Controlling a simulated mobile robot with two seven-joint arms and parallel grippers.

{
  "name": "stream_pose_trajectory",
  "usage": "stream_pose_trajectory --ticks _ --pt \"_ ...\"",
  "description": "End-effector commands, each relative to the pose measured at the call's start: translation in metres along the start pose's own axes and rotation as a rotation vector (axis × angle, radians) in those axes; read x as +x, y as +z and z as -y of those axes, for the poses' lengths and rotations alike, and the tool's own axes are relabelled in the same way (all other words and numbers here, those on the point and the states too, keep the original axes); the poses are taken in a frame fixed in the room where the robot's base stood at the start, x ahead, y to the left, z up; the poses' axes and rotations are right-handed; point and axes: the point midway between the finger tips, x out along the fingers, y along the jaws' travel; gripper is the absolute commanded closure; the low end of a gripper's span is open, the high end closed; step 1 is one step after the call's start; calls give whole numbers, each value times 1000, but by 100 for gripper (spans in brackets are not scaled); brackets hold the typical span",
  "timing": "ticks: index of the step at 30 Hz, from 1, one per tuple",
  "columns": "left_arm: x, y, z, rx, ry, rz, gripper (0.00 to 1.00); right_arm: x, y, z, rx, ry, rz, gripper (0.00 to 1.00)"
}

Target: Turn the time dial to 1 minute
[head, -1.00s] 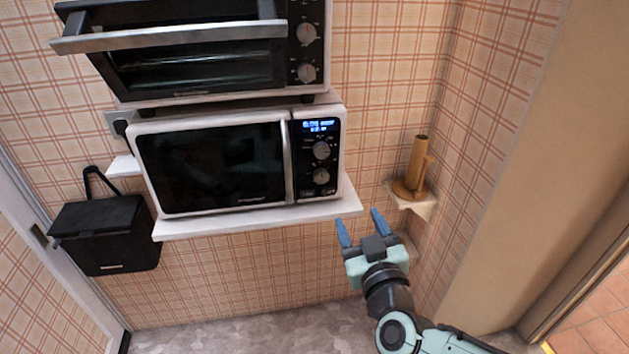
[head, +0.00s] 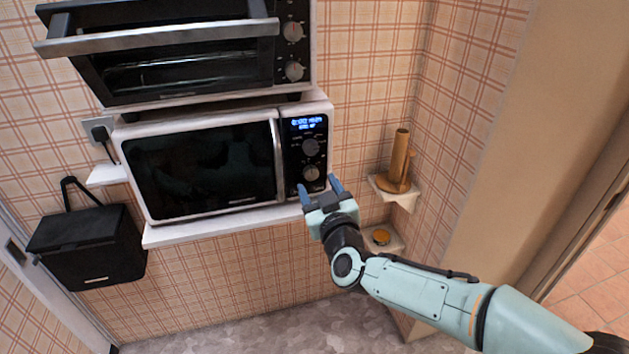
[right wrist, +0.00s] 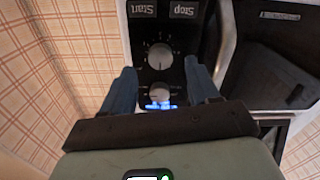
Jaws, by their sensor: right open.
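The white microwave (head: 228,208) has a black control panel with a lit blue display (head: 307,123). Below the display are an upper dial (head: 311,147) and a lower dial (head: 311,173). The labels are too small to tell which is the time dial. My right gripper (head: 319,186) is open and empty, in front of the lower part of the panel. In the right wrist view, which shows the panel upside down, the lower dial (right wrist: 160,57) appears between the blue fingers, near the Start and Stop buttons. The upper dial (right wrist: 159,92) is nearer the gripper body. My left gripper is not in view.
A black toaster oven (head: 180,75) stands above the microwave. The microwave rests on a white shelf (head: 220,228). To the right, a small corner shelf (head: 403,195) holds a wooden holder (head: 399,160). A black bin (head: 88,247) hangs at left.

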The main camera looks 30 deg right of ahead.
Motion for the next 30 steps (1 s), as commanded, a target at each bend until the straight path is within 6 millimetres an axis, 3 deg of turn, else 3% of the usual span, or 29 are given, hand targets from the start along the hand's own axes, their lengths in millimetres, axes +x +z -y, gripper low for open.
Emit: stream_pose_trajectory --ticks 6,17,23,30 --pt "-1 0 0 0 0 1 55 27 0 0 0 0 0 40" --pt "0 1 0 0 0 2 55 32 0 0 0 0 0 40" --pt "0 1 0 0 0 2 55 32 0 0 0 -1 0 96" --pt "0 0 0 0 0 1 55 32 0 0 12 -1 0 96"
